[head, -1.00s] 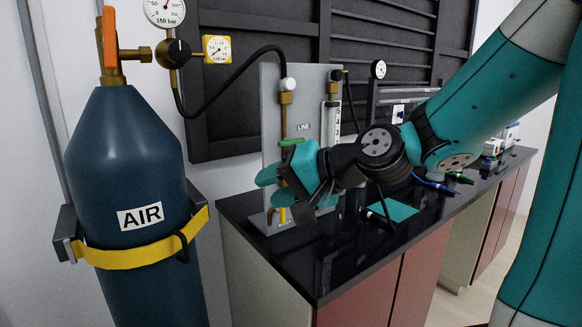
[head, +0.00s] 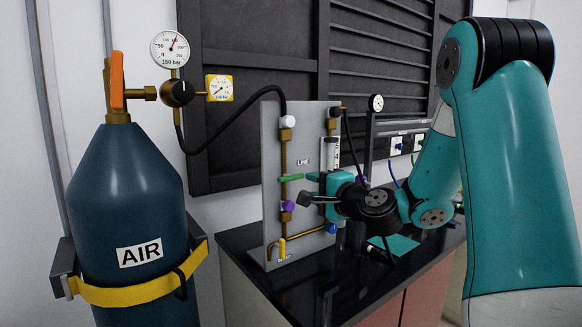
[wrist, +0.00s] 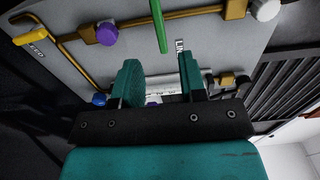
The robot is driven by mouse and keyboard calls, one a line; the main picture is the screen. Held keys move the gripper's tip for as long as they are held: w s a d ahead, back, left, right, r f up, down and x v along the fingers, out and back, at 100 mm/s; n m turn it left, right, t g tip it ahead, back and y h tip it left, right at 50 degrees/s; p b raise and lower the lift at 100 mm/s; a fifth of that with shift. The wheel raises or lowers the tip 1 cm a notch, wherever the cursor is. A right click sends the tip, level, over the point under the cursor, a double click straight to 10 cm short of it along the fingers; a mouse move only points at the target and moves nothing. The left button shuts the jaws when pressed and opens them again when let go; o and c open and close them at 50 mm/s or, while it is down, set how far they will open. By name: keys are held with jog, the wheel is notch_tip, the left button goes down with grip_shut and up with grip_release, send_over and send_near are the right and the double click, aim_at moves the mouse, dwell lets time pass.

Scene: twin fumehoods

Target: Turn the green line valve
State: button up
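The green line valve (head: 291,178) is a flat green lever on the brass vertical pipe of the grey panel (head: 272,215), below the "LINE" label. The lever lies crosswise to the pipe, roughly level in the head view. It also shows in the wrist view (wrist: 159,27), its near end just beyond the gap between the fingers. My gripper (head: 307,188) is in front of the panel, to the right of the lever. In the wrist view my gripper (wrist: 159,75) is open, with nothing between its teal fingers. I cannot tell whether a finger touches the lever.
A purple knob (head: 288,206) sits below the lever, and a yellow lever (head: 282,248) is lower down. A blue knob (head: 331,228) is at lower right. The AIR cylinder (head: 125,205) stands at left. The black bench top (head: 310,285) is mostly clear in front.

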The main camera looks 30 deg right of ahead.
aim_at(293, 179)
jog(key=w+p, duration=0.1)
jog(key=w, duration=0.3)
jog(key=w+p, duration=0.2)
jog(key=w, duration=0.2)
jog(key=shift+a+r+p, duration=0.1)
jog(key=shift+a+p, duration=0.1)
jog(key=shift+p, duration=0.1)
jog(key=shift+w, duration=0.55)
grip_shut()
